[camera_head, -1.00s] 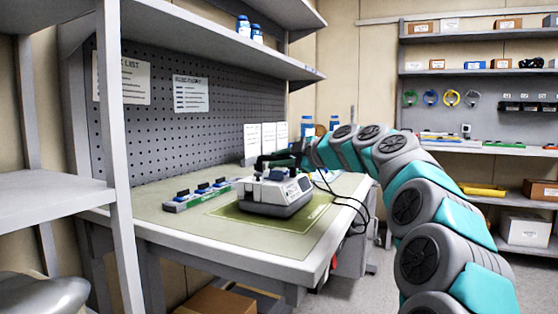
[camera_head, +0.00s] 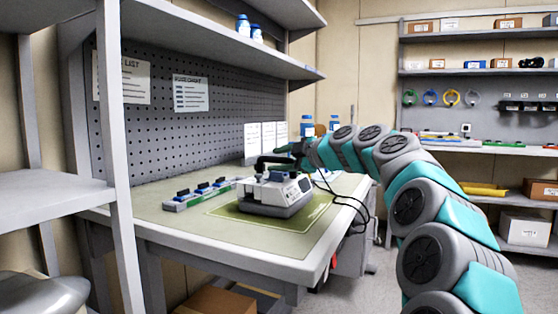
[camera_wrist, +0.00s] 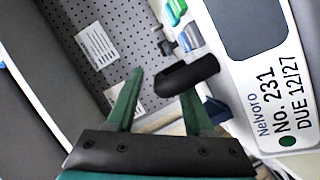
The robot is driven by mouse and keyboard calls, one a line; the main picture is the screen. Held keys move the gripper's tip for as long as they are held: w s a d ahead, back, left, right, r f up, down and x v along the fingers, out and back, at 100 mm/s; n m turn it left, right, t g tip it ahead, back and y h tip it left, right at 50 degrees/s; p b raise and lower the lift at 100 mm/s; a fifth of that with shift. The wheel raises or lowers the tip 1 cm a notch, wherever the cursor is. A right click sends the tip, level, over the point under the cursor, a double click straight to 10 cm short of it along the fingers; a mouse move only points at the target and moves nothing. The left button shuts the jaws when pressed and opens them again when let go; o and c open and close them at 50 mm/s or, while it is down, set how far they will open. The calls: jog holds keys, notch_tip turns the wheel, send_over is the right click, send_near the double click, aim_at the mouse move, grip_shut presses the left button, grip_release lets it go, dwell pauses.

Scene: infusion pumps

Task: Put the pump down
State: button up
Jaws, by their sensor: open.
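The pump (camera_head: 278,196) is a pale grey-white unit with a dark base. It sits upright on the green mat (camera_head: 318,211) on the workbench.
A strip with several blue and dark blocks (camera_head: 199,195) lies left of the pump. White cards (camera_head: 266,139) and blue-capped bottles (camera_head: 307,126) stand at the bench's back. A shelf (camera_head: 215,55) overhangs the bench. Bare bench (camera_head: 245,246) is free in front of the mat.

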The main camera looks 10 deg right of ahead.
jog(key=b+v, duration=0.2)
jog(key=v, duration=1)
dwell(2.3)
